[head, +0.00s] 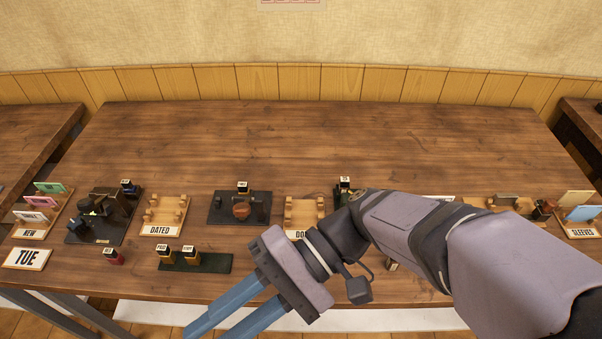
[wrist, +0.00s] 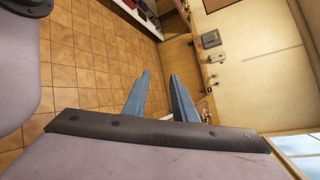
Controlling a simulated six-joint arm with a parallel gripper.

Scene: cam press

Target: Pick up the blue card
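A blue card-like piece (head: 582,213) stands upright in the rack (head: 580,233) labelled SLEEVES at the far right of the table; whether it is a card or a sleeve I cannot tell. A beige piece stands behind it. The NEW rack (head: 32,235) at the far left holds green, pink and whitish cards (head: 49,187); no clearly blue one shows there. My gripper (head: 222,322) hangs over the table's front edge at lower centre, far from both racks. Its two blue fingers are apart and empty in the wrist view (wrist: 160,80).
A dark press (head: 103,215) stands beside the NEW rack. A DATED rack (head: 165,214), a dark plate with a stamp (head: 240,207) and a partly hidden rack (head: 303,212) line the middle. The table's back half is clear.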

